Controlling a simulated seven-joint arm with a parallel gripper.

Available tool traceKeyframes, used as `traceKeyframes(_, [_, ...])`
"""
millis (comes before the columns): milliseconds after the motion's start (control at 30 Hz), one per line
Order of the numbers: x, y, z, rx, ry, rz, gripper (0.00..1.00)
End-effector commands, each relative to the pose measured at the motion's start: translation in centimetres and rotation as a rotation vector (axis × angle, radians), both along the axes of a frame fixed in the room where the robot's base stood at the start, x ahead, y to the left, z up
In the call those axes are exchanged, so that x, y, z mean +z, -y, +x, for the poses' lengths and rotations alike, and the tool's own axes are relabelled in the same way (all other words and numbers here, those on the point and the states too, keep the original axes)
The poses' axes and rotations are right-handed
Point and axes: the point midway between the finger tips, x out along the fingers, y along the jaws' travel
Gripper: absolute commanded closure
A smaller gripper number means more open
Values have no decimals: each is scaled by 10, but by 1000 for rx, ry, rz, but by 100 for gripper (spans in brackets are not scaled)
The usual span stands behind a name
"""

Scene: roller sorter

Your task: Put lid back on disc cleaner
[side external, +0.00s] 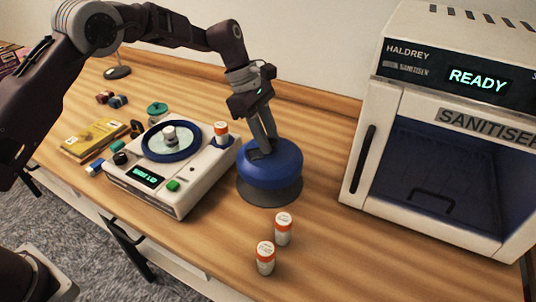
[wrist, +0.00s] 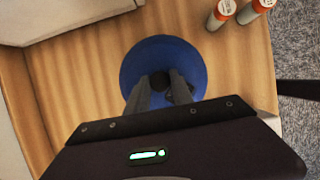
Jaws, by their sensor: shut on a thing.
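The disc cleaner (side external: 188,186) is a white box with a round blue-rimmed well on top, open, with a pale disc and a central hub showing. Its small display is lit green. The round blue lid (side external: 287,158) is to the right of the cleaner. My gripper (side external: 264,147) points down and is shut on the lid's top; the wrist view shows the fingers (wrist: 165,85) around a dark central knob on the lid (wrist: 163,55). A dark area lies under the lid; I cannot tell whether the lid touches the table.
An orange-capped vial (side external: 221,132) stands at the cleaner's back right corner. Two more vials (side external: 283,229) (side external: 265,258) stand near the front edge. A large sanitiser (side external: 437,140), reading READY, fills the right. A yellow box (side external: 92,139) and small items lie left of the cleaner.

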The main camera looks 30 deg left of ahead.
Motion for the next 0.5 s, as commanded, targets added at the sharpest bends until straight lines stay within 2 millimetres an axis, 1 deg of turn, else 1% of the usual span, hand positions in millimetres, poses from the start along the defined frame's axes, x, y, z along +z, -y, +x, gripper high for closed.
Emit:
traceKeyframes(33, [13,0,1,0,4,0,100])
traceKeyframes(167, [38,0,1,0,3,0,100])
traceKeyframes(233, [54,0,1,0,4,-1,100])
traceKeyframes(267, [63,0,1,0,5,-1,100])
traceKeyframes(300, [77,0,1,-1,7,-1,100])
traceKeyframes(367, [96,0,1,0,7,0,100])
traceKeyframes(400, [109,0,1,0,7,1,100])
traceKeyframes(500, [130,0,1,-1,4,0,100])
